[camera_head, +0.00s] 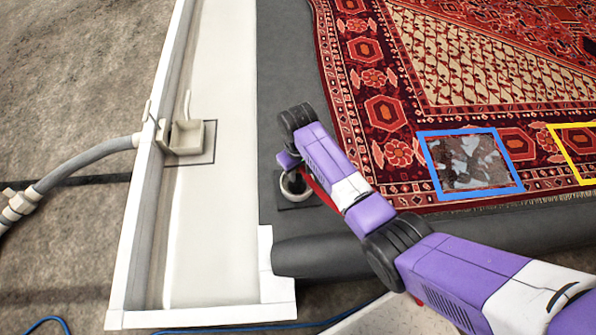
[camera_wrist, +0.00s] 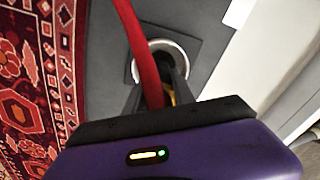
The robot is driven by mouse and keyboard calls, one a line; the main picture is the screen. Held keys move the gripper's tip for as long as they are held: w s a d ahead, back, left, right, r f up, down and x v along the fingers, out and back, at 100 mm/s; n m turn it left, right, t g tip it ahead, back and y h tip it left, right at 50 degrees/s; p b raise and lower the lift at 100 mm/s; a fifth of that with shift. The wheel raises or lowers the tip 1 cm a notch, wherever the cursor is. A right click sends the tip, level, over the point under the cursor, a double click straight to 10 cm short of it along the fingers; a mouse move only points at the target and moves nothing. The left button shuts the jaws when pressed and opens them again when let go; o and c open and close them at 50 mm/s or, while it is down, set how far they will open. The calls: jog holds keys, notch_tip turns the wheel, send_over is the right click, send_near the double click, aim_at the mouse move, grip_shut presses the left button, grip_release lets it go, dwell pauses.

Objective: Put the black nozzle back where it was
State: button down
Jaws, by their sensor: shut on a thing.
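My gripper (camera_head: 295,180) is low over the dark grey mat, beside the rug, and its jaws are shut on a dark thing that I take for the black nozzle; it is mostly hidden between the fingers. In the wrist view my gripper (camera_wrist: 160,82) points down at a round metal ring (camera_wrist: 187,48), and a bit of yellow shows between the fingers. The ring (camera_head: 285,190) sits on a dark square plate (camera_wrist: 203,35). A red strip or hose (camera_wrist: 137,35) runs past the fingers across the ring. I cannot tell whether the held thing touches the ring.
A beige holder (camera_head: 187,137) with an upright prong stands in an outlined square on the white ledge (camera_head: 215,230) at left. A grey hose (camera_head: 90,157) meets the ledge. The patterned rug (camera_head: 480,60) bears a blue frame (camera_head: 433,168) around a grey patch, and a yellow frame (camera_head: 562,148).

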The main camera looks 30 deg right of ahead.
jog(key=shift+f, duration=0.1)
jog(key=c, duration=1.1)
grip_release()
jog(key=shift+o, duration=0.2)
notch_tip(320, 180, up, 12)
jog(key=p, duration=0.4)
jog(key=shift+r, duration=0.2)
